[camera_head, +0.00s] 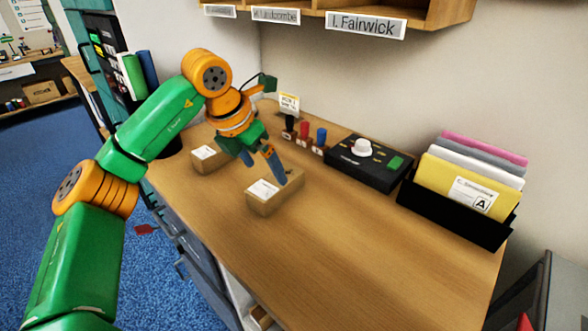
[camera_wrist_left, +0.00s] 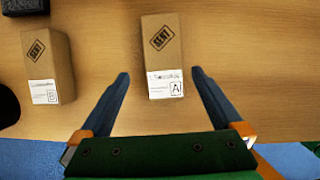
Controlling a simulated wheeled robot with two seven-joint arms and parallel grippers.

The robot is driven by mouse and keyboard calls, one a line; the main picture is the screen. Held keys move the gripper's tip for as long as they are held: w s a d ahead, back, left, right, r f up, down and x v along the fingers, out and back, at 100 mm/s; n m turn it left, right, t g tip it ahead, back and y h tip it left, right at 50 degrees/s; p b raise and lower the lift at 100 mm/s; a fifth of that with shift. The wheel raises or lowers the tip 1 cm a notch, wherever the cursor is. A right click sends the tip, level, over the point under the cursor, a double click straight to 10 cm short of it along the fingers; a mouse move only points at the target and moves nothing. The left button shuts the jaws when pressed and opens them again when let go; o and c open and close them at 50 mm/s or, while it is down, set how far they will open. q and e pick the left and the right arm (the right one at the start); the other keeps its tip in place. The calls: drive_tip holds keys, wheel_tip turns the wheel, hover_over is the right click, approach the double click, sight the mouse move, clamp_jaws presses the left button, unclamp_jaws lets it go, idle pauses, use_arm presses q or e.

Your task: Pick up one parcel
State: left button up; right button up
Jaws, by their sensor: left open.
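Two brown cardboard parcels lie on the wooden desk. The parcel lettered A (camera_head: 275,201) is nearer the middle; in the left wrist view (camera_wrist_left: 163,45) it shows a "SENT" stamp and a white label. The parcel lettered B (camera_head: 211,163) lies to its left, and it also shows in the left wrist view (camera_wrist_left: 47,60). My left gripper (camera_head: 267,173) is open and empty at parcel A. In the left wrist view its fingers (camera_wrist_left: 161,73) stand on either side of that parcel's labelled end, with gaps. Their height over the desk is hard to tell. My right gripper is not in view.
Several coloured stamps (camera_head: 304,134) and a black control box (camera_head: 365,162) stand along the wall. A black file rack (camera_head: 452,216) with coloured folders is at the right. Named shelf slots (camera_head: 365,25) hang above. The desk's front middle is clear.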

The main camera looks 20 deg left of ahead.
sight(275, 180)
use_arm(q)
drive_tip(key=shift+w+f, duration=0.1)
drive_tip(key=shift+w, duration=0.4)
drive_tip(key=shift+w+f, duration=0.1)
drive_tip(key=shift+f, duration=0.15)
drive_tip(key=f, duration=0.1)
drive_tip(key=d+f+p, duration=0.1)
drive_tip(key=f, duration=0.1)
drive_tip(key=shift+w+d+f, duration=0.1)
drive_tip(key=shift+w+d, duration=0.05)
drive_tip(key=shift+w, duration=0.05)
drive_tip(key=x, duration=0.2)
drive_tip(key=shift+w+f, duration=0.15)
drive_tip(key=shift+w, duration=0.2)
drive_tip(key=shift+s, duration=0.2)
drive_tip(key=c, duration=0.7)
drive_tip(key=shift+w, duration=0.1)
drive_tip(key=c, duration=0.8)
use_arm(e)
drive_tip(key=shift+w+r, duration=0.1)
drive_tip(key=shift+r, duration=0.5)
